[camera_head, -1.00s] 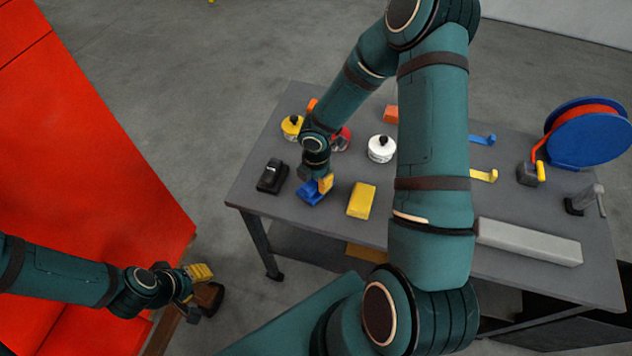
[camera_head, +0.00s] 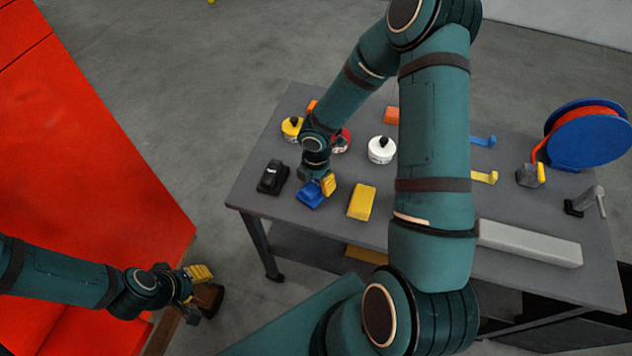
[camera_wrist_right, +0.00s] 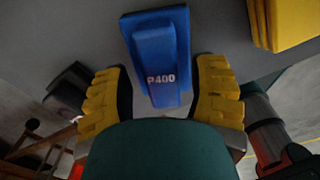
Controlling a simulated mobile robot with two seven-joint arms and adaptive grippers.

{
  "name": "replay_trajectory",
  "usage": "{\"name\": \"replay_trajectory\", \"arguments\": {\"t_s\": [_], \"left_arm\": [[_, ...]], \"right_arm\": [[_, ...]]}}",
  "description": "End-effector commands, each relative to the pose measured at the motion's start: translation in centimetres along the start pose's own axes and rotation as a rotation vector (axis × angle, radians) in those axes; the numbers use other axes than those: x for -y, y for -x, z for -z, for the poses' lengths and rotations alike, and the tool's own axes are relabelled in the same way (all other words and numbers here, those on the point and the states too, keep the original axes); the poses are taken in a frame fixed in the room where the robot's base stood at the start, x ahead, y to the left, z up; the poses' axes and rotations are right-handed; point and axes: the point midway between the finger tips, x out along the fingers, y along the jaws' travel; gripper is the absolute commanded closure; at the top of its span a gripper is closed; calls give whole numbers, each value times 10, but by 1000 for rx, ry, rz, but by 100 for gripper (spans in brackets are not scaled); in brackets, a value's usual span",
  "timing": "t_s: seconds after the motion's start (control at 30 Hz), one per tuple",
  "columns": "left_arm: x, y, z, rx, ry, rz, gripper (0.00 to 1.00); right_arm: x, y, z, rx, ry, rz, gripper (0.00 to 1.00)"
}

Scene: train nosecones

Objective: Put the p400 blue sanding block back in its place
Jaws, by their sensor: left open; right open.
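The blue sanding block (camera_head: 309,196) lies on the grey table (camera_head: 250,187), between a black block and a yellow block. In the right wrist view the blue block (camera_wrist_right: 158,55) shows its P400 label and a raised grip. My right gripper (camera_head: 322,187) is over the blue block. In the right wrist view its yellow fingers (camera_wrist_right: 163,103) stand open, one on each side of the block's near end, with gaps visible. My left gripper (camera_head: 203,285) is open, low at the left beside the red panel, with a brown object close to it; contact cannot be told.
A black block (camera_head: 272,177) and a yellow block (camera_head: 361,202) flank the blue one. A yellow-topped tin (camera_head: 292,128), a white tin (camera_head: 381,150), a long grey bar (camera_head: 529,242) and a blue reel (camera_head: 590,134) stand on the table. A red panel (camera_head: 80,150) is at left.

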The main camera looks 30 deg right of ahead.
Motion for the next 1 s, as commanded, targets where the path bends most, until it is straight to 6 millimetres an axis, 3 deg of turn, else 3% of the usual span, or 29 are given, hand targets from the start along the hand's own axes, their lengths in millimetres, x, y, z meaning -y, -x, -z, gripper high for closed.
{"name": "replay_trajectory", "arguments": {"t_s": [0.3,0.6,0.77,0.87,1.0], "left_arm": [[-2,5,1,1,-1,0,61],[-2,5,1,1,-1,0,61],[-2,5,1,1,-1,0,61],[-2,5,1,1,-1,0,61],[-2,5,1,1,-1,0,61]], "right_arm": [[0,67,-1,4,-1,-4,42],[0,104,0,0,0,-1,42],[-1,99,16,-47,-73,-10,42],[-3,84,47,-134,-231,-24,42],[-4,60,99,-284,-580,-18,42]]}}
